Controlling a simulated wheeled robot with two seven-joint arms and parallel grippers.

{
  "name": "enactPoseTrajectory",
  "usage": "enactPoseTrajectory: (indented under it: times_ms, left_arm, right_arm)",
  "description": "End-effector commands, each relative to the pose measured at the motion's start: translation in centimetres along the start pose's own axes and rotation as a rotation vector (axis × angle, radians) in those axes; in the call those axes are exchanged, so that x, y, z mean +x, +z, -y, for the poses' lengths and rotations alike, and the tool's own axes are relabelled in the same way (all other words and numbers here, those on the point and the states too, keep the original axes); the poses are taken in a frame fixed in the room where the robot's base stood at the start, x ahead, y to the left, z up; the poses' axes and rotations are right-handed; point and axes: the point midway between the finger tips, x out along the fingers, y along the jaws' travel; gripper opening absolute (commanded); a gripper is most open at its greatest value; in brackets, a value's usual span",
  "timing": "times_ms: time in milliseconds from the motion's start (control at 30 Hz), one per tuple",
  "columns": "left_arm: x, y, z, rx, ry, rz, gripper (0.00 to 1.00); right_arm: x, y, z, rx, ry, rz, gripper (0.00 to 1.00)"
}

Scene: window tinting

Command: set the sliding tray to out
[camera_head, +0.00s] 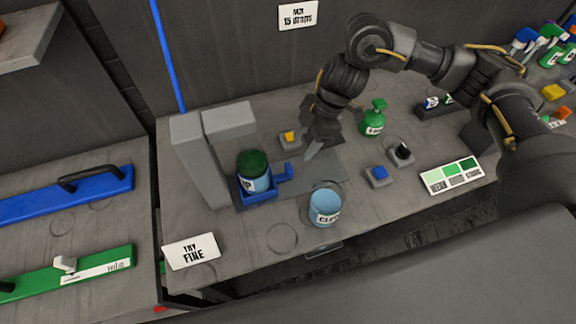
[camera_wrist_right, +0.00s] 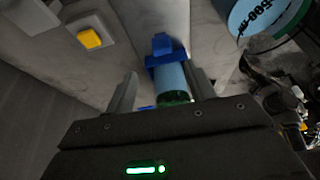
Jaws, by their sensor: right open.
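The blue sliding tray (camera_head: 262,198) sits at the foot of a grey block stand, with its handle (camera_head: 284,174) sticking out to the right. A light blue jar (camera_head: 257,183) with a dark green top stands in the tray. My right gripper (camera_head: 312,152) is open, with its fingers up and to the right of the handle in the head view, apart from it. In the right wrist view the blue handle (camera_wrist_right: 162,43) and the jar (camera_wrist_right: 172,78) show between and beyond the open fingers (camera_wrist_right: 160,92). My left gripper is not in view.
The grey stand (camera_head: 196,160) rises behind the tray. A light blue cup (camera_head: 325,207) stands in front, near the table edge. A yellow button (camera_head: 289,136), a blue button (camera_head: 378,173), a black knob (camera_head: 402,152) and a green spray bottle (camera_head: 374,120) are nearby.

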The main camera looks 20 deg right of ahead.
Motion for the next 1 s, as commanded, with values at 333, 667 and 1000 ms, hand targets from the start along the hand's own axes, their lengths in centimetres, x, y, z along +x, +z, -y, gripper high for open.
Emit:
enactPoseTrajectory:
  times_ms: [333,667,1000]
  left_arm:
    - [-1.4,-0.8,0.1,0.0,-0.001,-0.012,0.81]
    - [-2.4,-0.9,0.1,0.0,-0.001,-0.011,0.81]
    - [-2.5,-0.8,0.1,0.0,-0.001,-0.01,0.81]
  right_arm:
    - [4.3,-0.2,0.1,0.0,-0.006,0.0,0.55]
    - [9.5,-0.1,0.1,0.001,-0.003,-0.001,0.55]
    - [10.7,0.0,0.0,0.0,0.001,0.0,0.55]
